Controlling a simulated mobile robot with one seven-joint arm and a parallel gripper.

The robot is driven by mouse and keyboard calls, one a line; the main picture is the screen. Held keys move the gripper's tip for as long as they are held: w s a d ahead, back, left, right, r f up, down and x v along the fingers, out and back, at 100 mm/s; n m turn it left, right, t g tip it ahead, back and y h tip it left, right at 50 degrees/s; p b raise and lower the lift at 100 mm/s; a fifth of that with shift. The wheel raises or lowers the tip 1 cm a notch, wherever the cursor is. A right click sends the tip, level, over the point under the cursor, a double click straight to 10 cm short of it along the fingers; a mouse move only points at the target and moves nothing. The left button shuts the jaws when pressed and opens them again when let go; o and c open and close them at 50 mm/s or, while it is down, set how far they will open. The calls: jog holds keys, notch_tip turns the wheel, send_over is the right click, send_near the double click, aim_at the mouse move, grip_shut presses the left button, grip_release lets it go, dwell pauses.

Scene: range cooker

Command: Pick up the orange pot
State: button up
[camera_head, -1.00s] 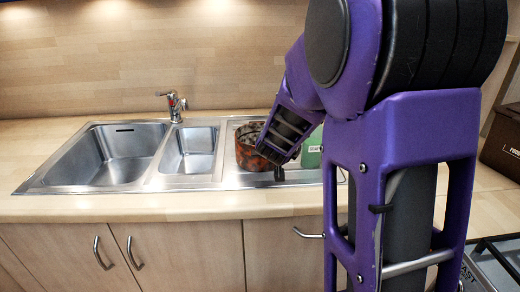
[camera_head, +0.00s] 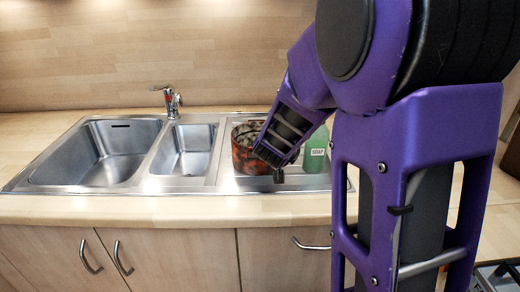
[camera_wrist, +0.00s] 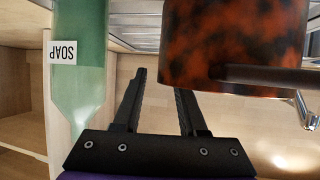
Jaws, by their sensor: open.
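The orange pot (camera_head: 243,152), mottled orange and dark brown, stands on the right drainer part of the sink unit. In the head view my wrist hides its right side. In the wrist view the pot (camera_wrist: 225,40) fills the upper right, with a dark bar, apparently its handle, across its side. My gripper (camera_wrist: 160,83) is open with nothing between its fingers. The right finger's tip is at the pot's edge in the picture; I cannot tell whether they touch. In the head view the fingers are mostly hidden, with a dark tip showing by the pot's lower right.
A green soap bottle (camera_head: 316,150) stands right of the pot; it also shows close beside the left finger in the wrist view (camera_wrist: 80,75). The large basin (camera_head: 95,155) and small basin (camera_head: 185,150) are empty. A tap (camera_head: 172,100) stands behind them.

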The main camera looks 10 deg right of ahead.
jog(key=shift+s, duration=0.1)
grip_shut()
dwell(1.3)
